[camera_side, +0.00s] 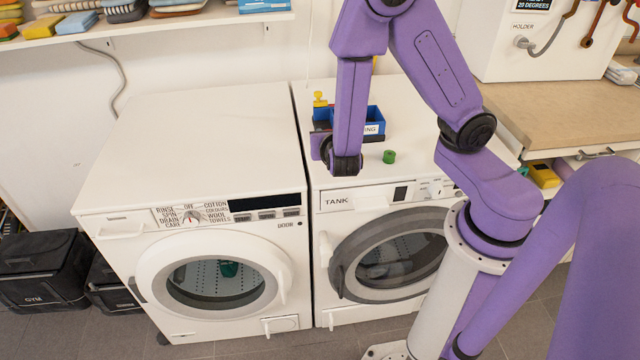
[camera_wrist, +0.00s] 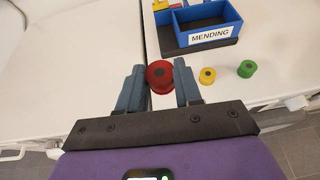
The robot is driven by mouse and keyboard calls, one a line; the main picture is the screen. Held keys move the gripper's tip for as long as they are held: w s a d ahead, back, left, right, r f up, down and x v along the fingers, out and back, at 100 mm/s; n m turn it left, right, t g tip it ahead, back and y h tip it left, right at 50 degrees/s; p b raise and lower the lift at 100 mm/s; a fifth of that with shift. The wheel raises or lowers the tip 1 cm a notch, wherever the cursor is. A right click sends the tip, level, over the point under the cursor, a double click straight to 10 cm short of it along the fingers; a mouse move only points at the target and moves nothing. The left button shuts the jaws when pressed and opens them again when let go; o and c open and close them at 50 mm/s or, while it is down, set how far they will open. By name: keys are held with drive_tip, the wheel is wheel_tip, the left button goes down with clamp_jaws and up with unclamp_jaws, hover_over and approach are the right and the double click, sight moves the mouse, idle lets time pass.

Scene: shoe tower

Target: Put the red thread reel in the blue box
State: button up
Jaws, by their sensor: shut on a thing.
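The red thread reel (camera_wrist: 159,76) sits between the two fingers of my gripper (camera_wrist: 160,84) in the wrist view, and the fingers are shut on it. The blue box (camera_wrist: 208,28) has a white MENDING label and a divider, and lies beyond and to the right of the reel. In the side view the blue box (camera_side: 378,115) stands on the right-hand machine, partly behind my arm. My gripper (camera_side: 323,147) is there at the left edge of that machine's top. The reel is hidden in the side view, and its height above the top is unclear.
A green reel (camera_side: 389,157) stands in front of the box, and a yellow reel (camera_wrist: 207,75) stands beside it. A yellow object (camera_side: 320,99) is at the box's left. A narrow gap separates the machines; the left machine's top (camera_side: 200,140) is bare.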

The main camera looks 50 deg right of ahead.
drive_tip(key=w+a+r+n+t+y, duration=0.3)
drive_tip(key=w+a+r+n+y, duration=0.1)
drive_tip(key=w+r, duration=0.1)
drive_tip(key=w+d+m+g+h, duration=0.3)
drive_tip(key=w+d+m, duration=0.1)
drive_tip(key=d, duration=1)
drive_tip(key=m+g+h, duration=0.4)
drive_tip(key=m+g, duration=0.2)
hover_over(407, 116)
drive_tip(key=shift+w+d+f, duration=0.1)
drive_tip(key=shift+f, duration=8.45)
drive_tip(key=shift+f, duration=0.1)
